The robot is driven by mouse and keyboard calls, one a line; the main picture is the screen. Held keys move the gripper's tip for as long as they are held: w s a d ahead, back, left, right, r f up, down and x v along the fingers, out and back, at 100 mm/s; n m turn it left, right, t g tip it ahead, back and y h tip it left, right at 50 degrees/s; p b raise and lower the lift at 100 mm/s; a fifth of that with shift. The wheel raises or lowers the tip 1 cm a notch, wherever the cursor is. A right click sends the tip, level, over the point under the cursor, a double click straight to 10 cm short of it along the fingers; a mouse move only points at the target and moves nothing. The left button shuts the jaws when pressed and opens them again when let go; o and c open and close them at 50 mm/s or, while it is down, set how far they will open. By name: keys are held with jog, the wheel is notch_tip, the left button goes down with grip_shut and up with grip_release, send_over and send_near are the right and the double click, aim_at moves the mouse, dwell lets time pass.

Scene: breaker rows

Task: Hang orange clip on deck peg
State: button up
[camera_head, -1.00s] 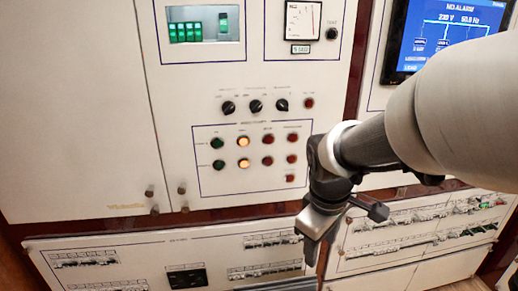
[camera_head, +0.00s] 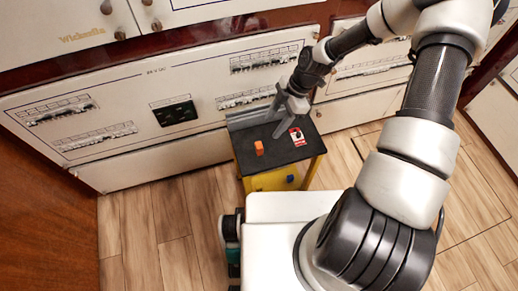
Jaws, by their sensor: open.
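A small orange block-like piece (camera_head: 259,147), which looks like the orange clip, sits on the black top of a small yellow-framed stand (camera_head: 244,163). My gripper (camera_head: 278,126) is open, with its fingers pointing down over the back of the stand, above and to the right of the orange piece. It is apart from that piece and holds nothing that I can see. The deck peg cannot be made out in this view.
The breaker panel (camera_head: 140,110) stands close behind. Wooden floor (camera_head: 170,230) is free at left.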

aim_at(261, 145)
jog(key=b+x, duration=0.1)
jog(key=x, duration=0.7)
jog(key=shift+f, duration=0.2)
jog(key=x, duration=0.1)
jog(key=b+x, duration=0.1)
jog(key=x, duration=0.3)
jog(key=shift+s+a+b, duration=0.2)
jog(key=shift+s+b, duration=0.15)
jog(key=shift+s, duration=0.05)
jog(key=c, duration=1.2)
notch_tip(261, 145, up, 10)
jog(key=shift+p, duration=1.15)
